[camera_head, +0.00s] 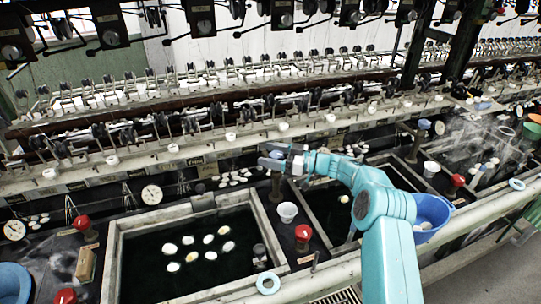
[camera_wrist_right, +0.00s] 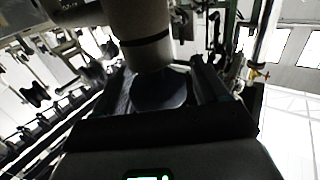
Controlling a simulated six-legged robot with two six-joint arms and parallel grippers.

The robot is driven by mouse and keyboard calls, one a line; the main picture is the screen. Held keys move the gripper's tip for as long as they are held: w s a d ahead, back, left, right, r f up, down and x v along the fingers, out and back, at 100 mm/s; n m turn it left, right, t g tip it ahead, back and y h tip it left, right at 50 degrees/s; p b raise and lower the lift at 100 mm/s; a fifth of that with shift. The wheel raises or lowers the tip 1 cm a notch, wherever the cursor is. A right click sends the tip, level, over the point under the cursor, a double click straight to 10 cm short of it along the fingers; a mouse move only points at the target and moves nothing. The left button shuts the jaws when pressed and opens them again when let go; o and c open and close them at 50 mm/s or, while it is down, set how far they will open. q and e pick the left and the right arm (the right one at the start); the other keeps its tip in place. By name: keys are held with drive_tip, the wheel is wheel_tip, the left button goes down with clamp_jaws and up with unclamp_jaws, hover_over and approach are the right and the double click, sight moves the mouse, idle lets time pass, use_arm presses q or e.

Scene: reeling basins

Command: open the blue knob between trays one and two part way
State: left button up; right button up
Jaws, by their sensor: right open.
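My right gripper (camera_head: 268,156) is open above a brown post that stands between two sunken trays. In the right wrist view, a dark rounded knob (camera_wrist_right: 160,92) on a pale post sits between the two finger sides. Its blue colour does not show there, and I cannot tell whether the fingers touch it. In the head view the gripper hides most of the knob. The near tray (camera_head: 270,228) holds dark water with several white cocoons (camera_head: 208,240). The other tray (camera_head: 318,228) is partly behind my right arm. My left gripper is not in view.
A white cup (camera_head: 287,211) and a red knob (camera_head: 303,232) stand between the trays, below the gripper. Another post with a blue knob (camera_head: 424,124) stands farther right. A blue basin (camera_head: 432,212) sits behind my forearm. A reeling frame runs along the back.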

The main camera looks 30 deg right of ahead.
drive_tip(key=b+v, duration=0.3)
drive_tip(key=v, duration=1.3)
